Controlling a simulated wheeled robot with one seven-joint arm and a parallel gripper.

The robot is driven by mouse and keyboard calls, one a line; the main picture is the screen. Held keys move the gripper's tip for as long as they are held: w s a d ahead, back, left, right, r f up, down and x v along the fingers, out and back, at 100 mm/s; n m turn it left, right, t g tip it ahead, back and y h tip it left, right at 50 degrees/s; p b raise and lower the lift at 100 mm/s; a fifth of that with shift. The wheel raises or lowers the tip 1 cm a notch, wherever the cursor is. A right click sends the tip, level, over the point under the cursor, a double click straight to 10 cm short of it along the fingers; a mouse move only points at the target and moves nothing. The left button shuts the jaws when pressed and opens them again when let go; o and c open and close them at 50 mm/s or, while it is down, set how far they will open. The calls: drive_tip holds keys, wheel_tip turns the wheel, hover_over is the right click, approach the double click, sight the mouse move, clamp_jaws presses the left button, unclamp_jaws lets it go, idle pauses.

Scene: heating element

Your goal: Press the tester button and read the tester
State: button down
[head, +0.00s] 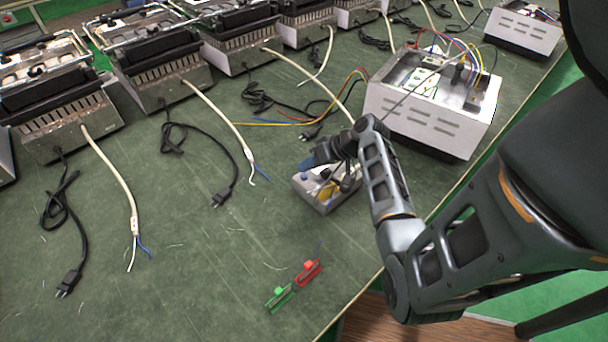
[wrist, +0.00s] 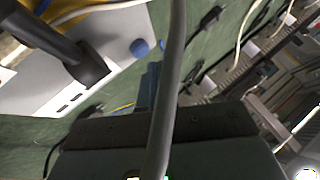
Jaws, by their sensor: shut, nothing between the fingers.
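A small light-grey box (head: 322,203), which looks like the tester, sits on the green bench beneath my gripper. In the wrist view its white face (wrist: 60,85) fills the upper left, with a round blue button (wrist: 139,48) near its edge. My gripper (head: 310,164) is shut and empty, just above the box. In the wrist view the blue fingertips (wrist: 150,82) point toward the button, with a small gap seeming to separate them. Whether they touch cannot be told for sure. A grey cable crosses the wrist view, and no readout is visible.
A larger white box (head: 425,125) with coloured wires stands behind my arm. Several heating units with cables (head: 165,75) line the back. A red clip (head: 307,272) and a green clip (head: 279,297) lie near the front edge. The left front bench is mostly clear.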

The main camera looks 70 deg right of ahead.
sight(307, 176)
drive_tip(key=shift+f, duration=0.15)
idle(0.3)
drive_tip(key=shift+f+b, duration=0.3)
drive_tip(key=shift+f+b, duration=0.3)
drive_tip(key=shift+f, duration=0.15)
idle(0.6)
drive_tip(key=shift+r, duration=0.15)
drive_tip(key=shift+r+p, duration=0.75)
drive_tip(key=shift+p, duration=0.1)
wheel_tip(307, 176, up, 5)
drive_tip(key=p, duration=0.4)
drive_tip(key=shift+a, duration=0.1)
idle(0.9)
